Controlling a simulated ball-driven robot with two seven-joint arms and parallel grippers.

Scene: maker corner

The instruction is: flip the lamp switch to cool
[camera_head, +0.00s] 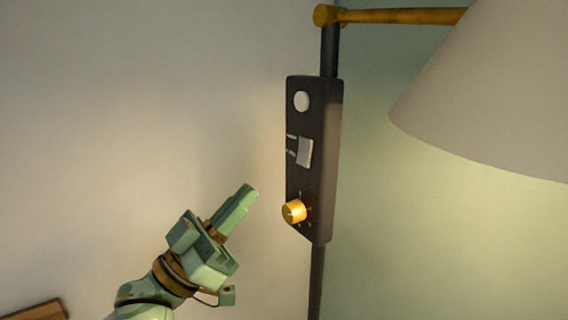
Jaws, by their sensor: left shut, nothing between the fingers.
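The lamp's dark control box (322,165) is fixed on a black pole in the middle of the view. A light grey rocker switch (305,152) sits at its middle, with small labels to its left that are too small to read. Above the switch is a round white button (301,101). Below it is an orange knob (294,211). My left gripper (246,196) is shut and empty, left of the box and a little lower than the switch, apart from both. Its fingers point up and right. My right gripper does not show.
A large pale lampshade (490,95) hangs at the upper right from an orange-brown arm (400,16). The black pole (316,280) runs down below the box. A brown wooden edge (35,310) shows at the lower left. The space between my gripper and the box looks clear.

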